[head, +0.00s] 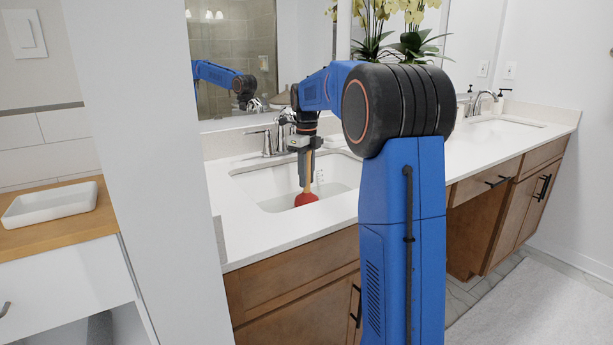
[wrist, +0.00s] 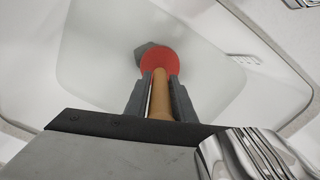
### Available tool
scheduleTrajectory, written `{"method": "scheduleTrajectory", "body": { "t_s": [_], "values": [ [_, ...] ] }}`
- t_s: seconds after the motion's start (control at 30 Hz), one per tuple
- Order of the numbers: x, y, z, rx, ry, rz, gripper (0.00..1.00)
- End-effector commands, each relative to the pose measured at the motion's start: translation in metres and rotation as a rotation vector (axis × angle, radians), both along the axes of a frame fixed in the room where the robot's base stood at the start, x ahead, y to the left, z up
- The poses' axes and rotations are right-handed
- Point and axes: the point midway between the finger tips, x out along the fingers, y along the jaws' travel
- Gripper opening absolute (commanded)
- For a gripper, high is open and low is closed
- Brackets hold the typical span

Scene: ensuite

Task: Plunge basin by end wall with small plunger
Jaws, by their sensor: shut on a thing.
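My gripper (head: 305,163) points down into the near basin (head: 258,184) and is shut on the small plunger's wooden handle. The plunger has a red rubber cup (head: 306,198), low inside the basin. In the wrist view the two grey fingers (wrist: 161,98) flank the tan handle (wrist: 160,92), with the red cup (wrist: 161,62) beyond them. A dark grey shape (wrist: 146,50) shows beside the cup; I cannot tell if it is the drain. The basin floor looks greyish, like shallow water. I cannot tell whether the cup touches the bottom.
A chrome faucet (head: 279,136) stands behind the near basin, close to my gripper. A second basin (head: 505,126) lies farther right along the white counter, near the far wall. An orchid (head: 400,25) stands by the mirror. A white tray (head: 49,204) sits on a wooden top at left.

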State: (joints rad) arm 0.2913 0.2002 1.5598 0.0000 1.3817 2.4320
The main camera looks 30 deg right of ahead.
Motion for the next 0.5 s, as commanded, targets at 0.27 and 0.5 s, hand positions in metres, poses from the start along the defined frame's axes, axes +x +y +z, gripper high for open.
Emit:
{"method": "scheduleTrajectory", "body": {
  "t_s": [0.27,0.5],
  "values": [
    [0.0000,0.0000,-0.0043,0.000,0.000,0.000,0.00],
    [0.0000,0.0000,-0.0080,0.000,0.000,0.000,0.00]
  ]
}}
